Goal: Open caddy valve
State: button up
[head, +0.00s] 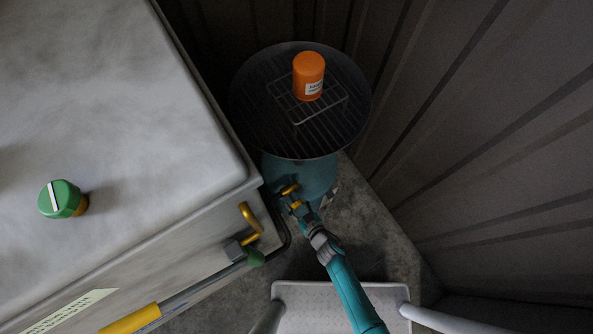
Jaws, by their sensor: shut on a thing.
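The caddy (316,175) is a round teal drum with a dark, grated tray on top. It stands in the corner between the large grey housing and the ribbed wall. A small valve with a yellow handle (289,189) sits low on the drum's near side. My gripper (295,203) reaches up from the bottom of the head view and is shut at this valve. The fingers and the grip on the handle are small and partly hidden, so the handle's exact turn is hard to tell.
An orange bottle (308,76) with a white label stands on a wire rack on the tray (248,112). The grey housing (120,110) fills the left, with a green knob (60,199), a yellow handle (250,219) and a pipe with a yellow sleeve (130,319). The ribbed wall (470,130) closes off the right.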

jog(key=shift+n+t+h, duration=0.3)
jog(key=shift+n, duration=0.3)
jog(key=shift+n+t+h, duration=0.4)
jog(key=shift+n+h, duration=0.1)
jog(key=shift+n, duration=0.5)
jog(key=shift+n+t+h, duration=0.6)
jog(key=shift+n+t, duration=0.1)
jog(key=shift+n, duration=0.8)
jog(key=n+t+h, duration=0.1)
jog(key=n+t, duration=0.1)
jog(key=n, duration=0.1)
jog(key=n+t, duration=0.1)
jog(key=n, duration=0.3)
jog(key=shift+n+t, duration=0.3)
jog(key=o, duration=1.1)
jog(key=shift+o, duration=0.2)
